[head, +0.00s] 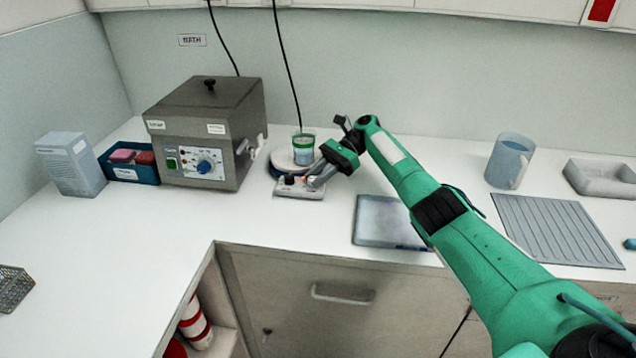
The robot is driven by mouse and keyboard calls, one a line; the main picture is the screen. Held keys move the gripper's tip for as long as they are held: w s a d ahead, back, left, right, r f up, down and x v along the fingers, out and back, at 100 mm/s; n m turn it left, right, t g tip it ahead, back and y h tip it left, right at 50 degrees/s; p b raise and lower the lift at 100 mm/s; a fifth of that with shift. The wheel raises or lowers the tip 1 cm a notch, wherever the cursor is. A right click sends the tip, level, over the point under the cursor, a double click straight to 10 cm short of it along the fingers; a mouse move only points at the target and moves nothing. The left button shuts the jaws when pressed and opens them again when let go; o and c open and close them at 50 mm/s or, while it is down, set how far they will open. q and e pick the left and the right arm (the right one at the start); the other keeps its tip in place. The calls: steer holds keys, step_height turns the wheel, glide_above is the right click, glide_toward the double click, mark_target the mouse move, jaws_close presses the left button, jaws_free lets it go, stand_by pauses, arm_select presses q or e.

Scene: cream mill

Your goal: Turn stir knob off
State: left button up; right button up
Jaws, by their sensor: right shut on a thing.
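The stirrer (287,190) is a small white hot plate with a round top, standing on the bench left of the picture's middle. A beaker with green and blue bands (303,148) stands on its top. My right gripper (314,181) reaches in from the right, with its fingers at the right end of the stirrer's front panel. It is shut on the stir knob, which the fingers mostly hide. I cannot make out the knob's pointer. A small orange-red spot shows on the panel beside the fingers. My left gripper is not in view.
A grey water bath (208,120) with a blue dial stands left of the stirrer. Farther left are a blue tray (134,175) and a box (70,165). The left front bench is mostly clear.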

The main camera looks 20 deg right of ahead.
stand_by(0.3)
steer(key=o, duration=1)
steer(key=shift+a, duration=0.1)
